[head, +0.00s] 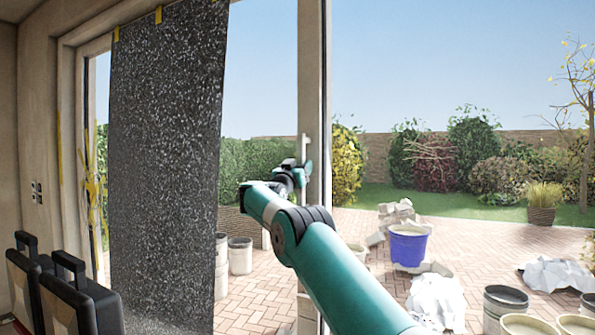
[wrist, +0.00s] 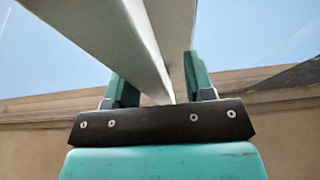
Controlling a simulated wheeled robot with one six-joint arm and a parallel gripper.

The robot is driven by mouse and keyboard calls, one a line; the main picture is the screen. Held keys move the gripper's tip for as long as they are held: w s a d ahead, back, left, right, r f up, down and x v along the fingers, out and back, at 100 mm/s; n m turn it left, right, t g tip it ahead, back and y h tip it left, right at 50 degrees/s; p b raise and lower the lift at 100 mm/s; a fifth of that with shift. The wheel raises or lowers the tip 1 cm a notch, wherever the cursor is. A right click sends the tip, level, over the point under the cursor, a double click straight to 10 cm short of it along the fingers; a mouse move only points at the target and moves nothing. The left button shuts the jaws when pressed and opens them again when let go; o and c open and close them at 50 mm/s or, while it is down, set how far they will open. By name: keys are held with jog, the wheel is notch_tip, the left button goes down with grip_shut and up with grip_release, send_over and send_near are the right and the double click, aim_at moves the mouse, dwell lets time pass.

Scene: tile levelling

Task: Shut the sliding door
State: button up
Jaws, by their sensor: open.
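The sliding door shows a pale upright frame member (head: 312,60) in the middle of the head view. A light grey upright handle (head: 304,148) stands on it. To its right the view to the terrace looks open. My gripper (head: 298,172) is at the handle, with my teal arm reaching in from the lower right. In the wrist view my gripper (wrist: 162,82) is open, one finger on each side of a long pale bar (wrist: 120,40), which looks like the handle. Whether either finger touches the bar I cannot tell.
A dark speckled sheet (head: 165,160) hangs from yellow tape left of the door frame. Black cases (head: 75,290) stand at the lower left. Outside are a blue bucket (head: 408,246), white crumpled sheeting (head: 437,300), several tubs (head: 505,305) and brick paving (head: 345,228).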

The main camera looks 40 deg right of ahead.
jog(key=b+v, duration=1)
jog(key=v, duration=0.7)
jog(key=shift+a+f, duration=0.1)
jog(key=shift+a, duration=0.05)
